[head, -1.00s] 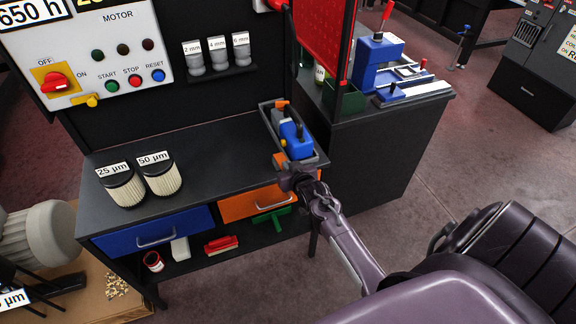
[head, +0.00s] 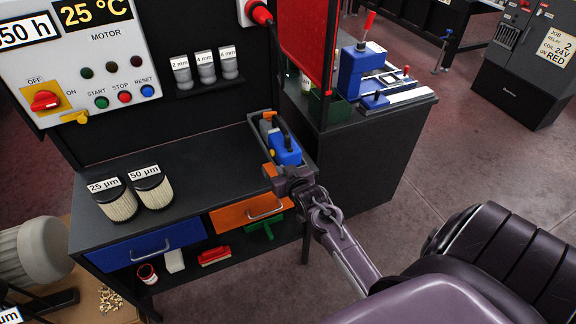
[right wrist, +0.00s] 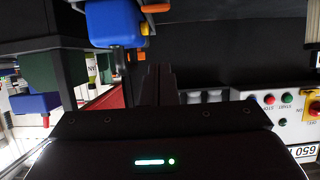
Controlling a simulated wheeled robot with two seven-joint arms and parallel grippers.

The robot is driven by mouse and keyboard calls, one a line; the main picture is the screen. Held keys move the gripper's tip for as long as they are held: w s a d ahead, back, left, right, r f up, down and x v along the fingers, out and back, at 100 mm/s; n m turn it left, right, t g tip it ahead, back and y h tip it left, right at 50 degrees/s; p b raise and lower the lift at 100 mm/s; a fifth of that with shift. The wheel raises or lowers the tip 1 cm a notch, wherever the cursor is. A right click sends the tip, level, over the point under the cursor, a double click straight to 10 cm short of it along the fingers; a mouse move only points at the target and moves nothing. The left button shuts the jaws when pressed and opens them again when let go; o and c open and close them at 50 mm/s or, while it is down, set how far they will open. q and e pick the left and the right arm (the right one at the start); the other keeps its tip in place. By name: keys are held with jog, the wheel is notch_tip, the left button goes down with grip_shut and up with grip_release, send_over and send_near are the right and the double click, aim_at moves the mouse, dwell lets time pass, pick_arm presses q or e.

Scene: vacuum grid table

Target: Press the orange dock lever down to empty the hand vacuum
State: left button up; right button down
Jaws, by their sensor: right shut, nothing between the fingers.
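The blue hand vacuum (head: 286,150) sits in a dark dock tray (head: 309,161) at the right end of the bench. One orange piece (head: 270,169) shows at the dock's near left, beside my gripper, and another (head: 269,115) at its far end. I cannot tell for sure which is the lever. My right gripper (head: 285,178) is at the dock's near end, shut and empty, and hides part of it. Contact cannot be told. My left gripper is out of view.
Two filters (head: 133,193) stand on the bench's left part. The bench top (head: 205,165) between them and the dock is clear. A red perforated panel (head: 306,40) rises behind the dock on the right. A blue vise-like tool (head: 360,75) stands on the neighbouring cabinet.

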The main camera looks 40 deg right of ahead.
jog(key=v, duration=0.4)
jog(key=shift+s+a+r+b, duration=0.1)
jog(key=shift+s+r+b, duration=0.1)
jog(key=shift+b, duration=0.15)
jog(key=s+a+f+n+g+y+b, duration=0.1)
jog(key=s+a+f+g, duration=0.2)
jog(key=f, duration=0.7)
jog(key=s+a+f+g+y+b, duration=0.1)
jog(key=s+a+f, duration=0.3)
jog(key=f, duration=0.7)
jog(key=s+a+f+n+g+b, duration=0.15)
jog(key=s+f, duration=0.35)
jog(key=f, duration=0.5)
jog(key=s+a+f+g, duration=0.1)
jog(key=s+f+g, duration=0.1)
jog(key=s+f, duration=0.4)
jog(key=s+a+f+n+g, duration=0.1)
jog(key=s+f, duration=0.5)
jog(key=s, duration=0.7)
jog(key=s+a+f+n+g+y+b, duration=0.1)
jog(key=s+a+f+g, duration=0.1)
jog(key=s+f, duration=0.4)
jog(key=s+g, duration=0.1)
jog(key=s, duration=0.3)
jog(key=shift+s+a, duration=0.25)
jog(key=shift+f+n+g, duration=0.15)
jog(key=shift+n+g, duration=0.1)
